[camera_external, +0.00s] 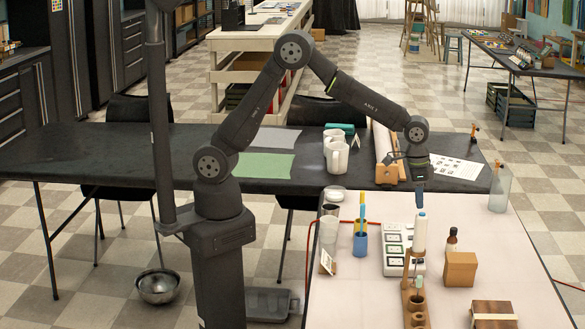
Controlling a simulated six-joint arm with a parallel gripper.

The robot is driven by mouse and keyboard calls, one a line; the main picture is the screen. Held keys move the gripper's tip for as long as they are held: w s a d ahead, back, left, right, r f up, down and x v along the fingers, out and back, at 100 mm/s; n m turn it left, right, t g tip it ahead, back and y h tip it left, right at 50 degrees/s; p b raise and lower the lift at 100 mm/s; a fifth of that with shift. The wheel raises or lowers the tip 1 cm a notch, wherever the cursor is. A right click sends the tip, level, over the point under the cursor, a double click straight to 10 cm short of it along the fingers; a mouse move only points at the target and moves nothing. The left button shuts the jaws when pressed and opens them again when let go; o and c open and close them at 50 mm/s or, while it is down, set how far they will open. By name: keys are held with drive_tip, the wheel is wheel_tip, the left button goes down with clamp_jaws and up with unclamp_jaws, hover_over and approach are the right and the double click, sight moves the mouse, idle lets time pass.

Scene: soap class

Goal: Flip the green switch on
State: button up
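A white panel (392,257) with several switch-like units lies on the pale table. The units have dark and greenish markings, but they are too small to tell which is the green switch or whether any is on. A white bottle (420,234) on a wooden stand hides part of the panel's right side. My gripper (419,196) points down above the table's far part, over the bottle and the panel's far right in the picture. It appears apart from the panel. Its fingers are too small to tell open from shut.
A wooden block (460,269) and a small brown bottle (452,240) stand to the right. A wooden rack (415,305) is in front.

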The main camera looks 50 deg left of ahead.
clamp_jaws()
drive_tip(key=f, duration=0.9)
drive_tip(key=w+d+f, duration=0.1)
drive_tip(key=f, duration=0.3)
drive_tip(key=shift+w+d+f, duration=0.1)
drive_tip(key=shift+f, duration=0.3)
drive_tip(key=shift+f, duration=0.1)
drive_tip(key=shift+f, duration=0.15)
drive_tip(key=shift+s+a+r, duration=0.2)
drive_tip(key=shift+s+a, duration=0.3)
drive_tip(key=shift+r, duration=0.1)
wheel_tip(320, 180, up, 14)
drive_tip(key=s+a, duration=0.1)
drive_tip(key=shift+s, duration=0.15)
